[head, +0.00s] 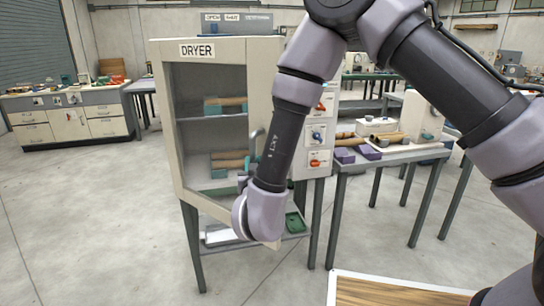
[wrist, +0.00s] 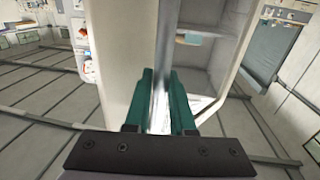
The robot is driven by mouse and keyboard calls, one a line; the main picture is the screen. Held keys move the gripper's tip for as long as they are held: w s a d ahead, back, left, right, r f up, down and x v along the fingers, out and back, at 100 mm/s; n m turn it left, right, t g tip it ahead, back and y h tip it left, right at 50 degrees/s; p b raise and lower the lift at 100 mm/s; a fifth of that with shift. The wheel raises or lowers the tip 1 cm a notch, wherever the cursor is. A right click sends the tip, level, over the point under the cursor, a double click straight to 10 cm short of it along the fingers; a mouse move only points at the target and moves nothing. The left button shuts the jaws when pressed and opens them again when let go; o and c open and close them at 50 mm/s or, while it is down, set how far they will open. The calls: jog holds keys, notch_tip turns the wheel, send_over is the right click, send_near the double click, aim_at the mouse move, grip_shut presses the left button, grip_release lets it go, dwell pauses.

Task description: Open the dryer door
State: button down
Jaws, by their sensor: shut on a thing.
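The dryer (head: 212,50) is a cream cabinet on dark legs, left of centre in the head view. Its glazed door (head: 170,120) appears partly swung out toward me: its lower right corner hangs well below the control panel's bottom edge. The vertical metal handle (head: 257,137) is partly hidden by my arm; it also shows in the wrist view (wrist: 164,55). My gripper (wrist: 163,105) is shut on the handle, with one teal finger on each side of it. In the head view my wrist covers most of the gripper (head: 244,180).
Teal trays with brown rolls (head: 227,105) sit on the dryer's shelves. A control panel (head: 318,128) is to the right. A side table (head: 415,153) with parts stands further right. A wooden-topped surface (head: 390,292) is at the bottom right. The floor left of the dryer is clear.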

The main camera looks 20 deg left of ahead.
jog(key=s+a+m+t+h, duration=0.1)
jog(key=s+a+m+h, duration=0.2)
jog(key=s+a, duration=1.7)
jog(key=shift+s+a+m+h, duration=0.25)
jog(key=shift+s+m+h, duration=0.15)
jog(key=shift+s+h, duration=0.8)
jog(key=shift+w, duration=0.25)
jog(key=c, duration=0.8)
grip_release()
jog(key=shift+o, duration=0.2)
jog(key=shift+s, duration=0.1)
